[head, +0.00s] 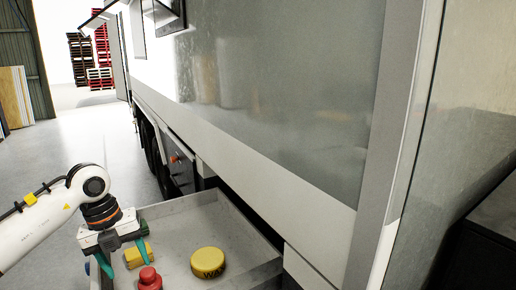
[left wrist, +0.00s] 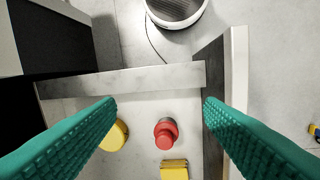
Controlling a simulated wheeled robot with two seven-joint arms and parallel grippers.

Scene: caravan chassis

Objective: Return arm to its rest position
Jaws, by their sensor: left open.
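My left arm (head: 45,218) comes in from the left of the head view. My left gripper (head: 125,258) hangs over a grey open drawer (head: 228,212), with its green fingers apart and nothing between them. In the left wrist view the gripper (left wrist: 160,104) also shows wide open, above the drawer. The drawer holds a red knobbed object (head: 149,279), a round yellow tin marked "WAX" (head: 207,262) and a yellow block (head: 138,254). The red object (left wrist: 166,131) and the block (left wrist: 174,170) lie below the fingers in the wrist view. The right gripper is not in view.
The large grey-white caravan body (head: 280,80) fills the middle and right, close beside the drawer. A round grey container (left wrist: 176,10) stands on the floor beyond the drawer wall. Red stacked pallets (head: 98,78) are far back. The floor (head: 95,135) behind the arm is clear.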

